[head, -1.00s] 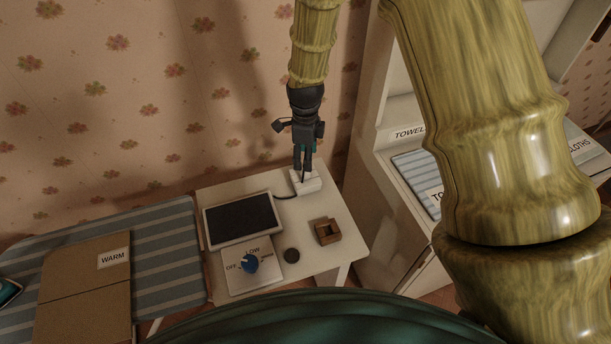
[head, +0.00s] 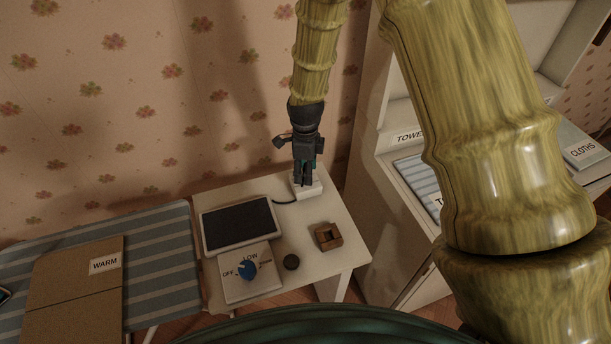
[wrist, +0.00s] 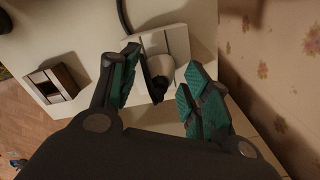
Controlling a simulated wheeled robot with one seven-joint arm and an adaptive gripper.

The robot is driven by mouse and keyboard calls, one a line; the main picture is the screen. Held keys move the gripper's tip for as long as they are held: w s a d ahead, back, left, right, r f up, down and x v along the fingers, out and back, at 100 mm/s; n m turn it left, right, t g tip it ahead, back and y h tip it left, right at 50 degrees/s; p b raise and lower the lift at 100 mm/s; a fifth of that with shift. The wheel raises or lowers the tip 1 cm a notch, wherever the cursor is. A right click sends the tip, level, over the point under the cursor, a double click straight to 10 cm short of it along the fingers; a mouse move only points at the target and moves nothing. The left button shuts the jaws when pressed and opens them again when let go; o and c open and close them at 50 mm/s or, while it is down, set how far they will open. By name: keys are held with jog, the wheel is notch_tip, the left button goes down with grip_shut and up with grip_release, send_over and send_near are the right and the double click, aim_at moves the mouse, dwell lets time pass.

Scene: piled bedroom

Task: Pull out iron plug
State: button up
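In the head view, the socket block (head: 310,191) sits at the back of a small white table, and my gripper hides the plug. My gripper (head: 306,181) points down right over the block. In the wrist view, its two teal-padded fingers (wrist: 163,68) are apart on either side of the plug. A gap shows between the plug and the right finger; contact on the left is unclear.
On the white table (head: 335,268) are a dark-topped pad (head: 238,224), a control panel with a blue knob (head: 247,270), a dark disc (head: 291,262) and a wooden block (head: 326,236). A striped board (head: 165,262) adjoins on the left, a shelf on the right, and the wall behind.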

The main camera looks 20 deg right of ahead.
grip_shut()
jog(key=shift+w+r+p, duration=0.1)
jog(key=shift+r+p, duration=0.45)
jog(key=shift+r, duration=0.15)
dwell(0.7)
jog(key=shift+r, duration=0.15)
jog(key=shift+r+p, duration=2.65)
jog(key=shift+r, duration=0.9)
